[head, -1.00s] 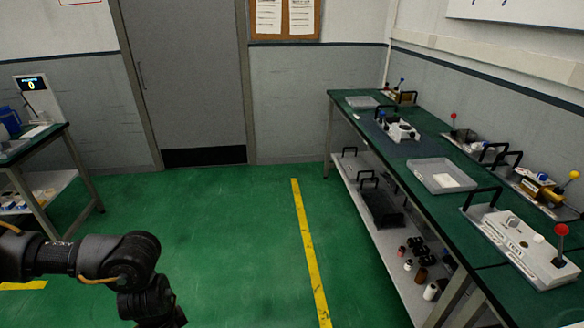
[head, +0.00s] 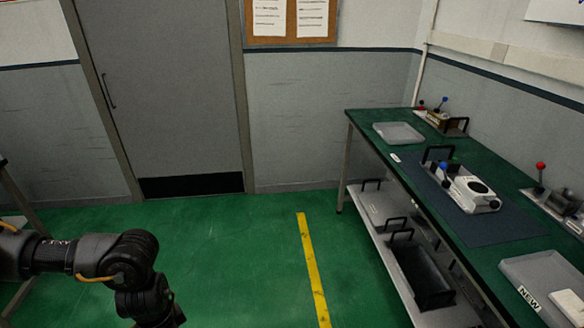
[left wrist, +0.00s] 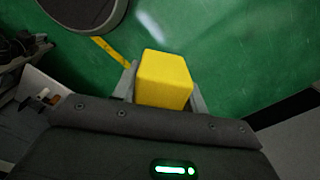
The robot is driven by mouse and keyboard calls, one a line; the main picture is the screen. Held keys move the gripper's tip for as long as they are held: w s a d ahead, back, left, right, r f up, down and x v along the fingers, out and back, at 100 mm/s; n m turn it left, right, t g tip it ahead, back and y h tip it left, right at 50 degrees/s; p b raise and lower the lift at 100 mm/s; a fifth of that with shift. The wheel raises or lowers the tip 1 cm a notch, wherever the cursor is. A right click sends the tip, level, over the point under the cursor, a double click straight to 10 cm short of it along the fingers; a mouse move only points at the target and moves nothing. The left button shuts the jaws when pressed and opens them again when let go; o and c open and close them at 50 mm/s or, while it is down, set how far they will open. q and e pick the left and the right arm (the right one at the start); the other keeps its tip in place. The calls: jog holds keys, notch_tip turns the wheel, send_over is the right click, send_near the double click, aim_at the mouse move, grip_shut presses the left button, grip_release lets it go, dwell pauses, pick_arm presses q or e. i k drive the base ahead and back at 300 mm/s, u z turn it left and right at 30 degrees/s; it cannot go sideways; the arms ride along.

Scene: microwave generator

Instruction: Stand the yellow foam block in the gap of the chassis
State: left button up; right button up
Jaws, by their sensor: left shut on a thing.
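The yellow foam block (left wrist: 163,80) is held between the fingers of my left gripper (left wrist: 164,84) in the left wrist view, above the green floor. In the head view my left arm comes in at the lower left, and its gripper and the block are out of the picture. A white device with a round dark opening (head: 470,192) sits on a dark mat on the bench at the right; I cannot tell whether it is the chassis or see a gap in it. My right gripper is not in view.
The green-topped bench (head: 465,150) runs along the right wall. A grey tray (head: 399,133) lies at its far end and a tray marked NEW (head: 540,275) at its near end. A lower shelf (head: 375,215) holds black bins. The floor ahead is clear up to the door (head: 160,90).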

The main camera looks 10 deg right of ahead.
aim_at(459, 175)
jog(key=i, duration=3.2)
jog(key=z, duration=4.25)
